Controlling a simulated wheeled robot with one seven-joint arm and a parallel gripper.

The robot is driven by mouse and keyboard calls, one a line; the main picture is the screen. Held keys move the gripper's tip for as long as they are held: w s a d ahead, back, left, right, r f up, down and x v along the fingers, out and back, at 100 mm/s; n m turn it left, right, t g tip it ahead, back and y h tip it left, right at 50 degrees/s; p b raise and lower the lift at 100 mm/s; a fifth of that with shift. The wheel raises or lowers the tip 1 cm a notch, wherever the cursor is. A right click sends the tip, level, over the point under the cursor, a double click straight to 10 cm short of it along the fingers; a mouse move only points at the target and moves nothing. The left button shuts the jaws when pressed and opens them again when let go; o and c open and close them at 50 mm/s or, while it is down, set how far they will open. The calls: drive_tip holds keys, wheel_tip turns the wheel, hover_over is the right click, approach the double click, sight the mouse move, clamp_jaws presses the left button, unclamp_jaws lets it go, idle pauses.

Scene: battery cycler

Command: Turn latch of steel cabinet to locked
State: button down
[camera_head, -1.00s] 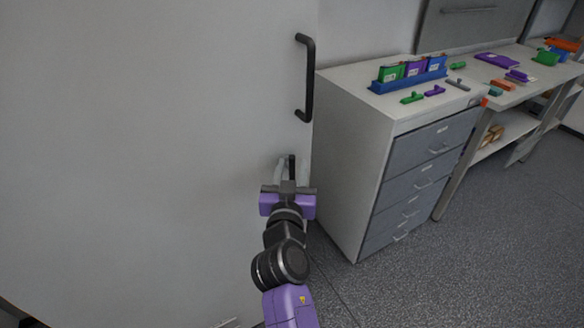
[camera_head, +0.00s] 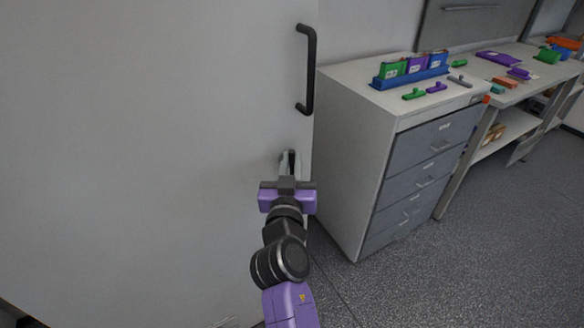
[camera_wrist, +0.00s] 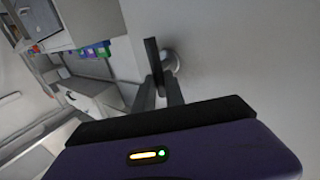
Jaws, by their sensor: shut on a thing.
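The steel cabinet (camera_head: 150,150) is a large pale grey front filling the left of the head view. Its latch (camera_head: 292,158) is a small dark lever low near the right edge, below a black bar handle (camera_head: 311,70). In the wrist view the latch (camera_wrist: 153,58) is a black lever beside a round metal base (camera_wrist: 171,61). My gripper (camera_head: 287,164) is up against the cabinet front at the latch. In the wrist view my gripper (camera_wrist: 159,84) has its two fingers shut on the lever's near part. The fingers and wrist partly hide the latch.
A drawer unit (camera_head: 345,165) stands close to the right of the latch. On its top are a blue rack (camera_head: 408,80) with coloured cases and several small loose parts. A workbench (camera_head: 512,90) stands farther right. Grey floor (camera_head: 480,250) is clear at the lower right.

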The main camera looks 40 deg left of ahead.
drive_tip(key=f+n+b, duration=0.1)
drive_tip(key=b, duration=0.3)
drive_tip(key=shift+s+f+t+y+b, duration=0.15)
drive_tip(key=shift+t+y+b, duration=0.15)
drive_tip(key=shift+t+b, duration=0.1)
drive_tip(key=shift+s+a+f+n+g+y+b, duration=0.1)
drive_tip(key=shift+f+n+g+y+b, duration=0.2)
drive_tip(key=shift+n+g+y+b, duration=2.4)
drive_tip(key=shift+s+a+f+n+t+y+b, duration=0.1)
drive_tip(key=shift+f+n+t+y+b, duration=0.75)
drive_tip(key=shift+n+b, duration=4.15)
drive_tip(key=shift+r+n+g+y+b, duration=0.3)
drive_tip(key=shift+n+g+y+b, duration=1.05)
drive_tip(key=shift+n+y+b, duration=1.8)
drive_tip(key=shift+n+h+b, duration=0.7)
drive_tip(key=shift+n+b, duration=0.1)
drive_tip(key=shift+n, duration=0.05)
drive_tip(key=c, duration=1.4)
unclamp_jaws()
drive_tip(key=shift+r, duration=0.1)
drive_tip(key=shift+c, duration=0.2)
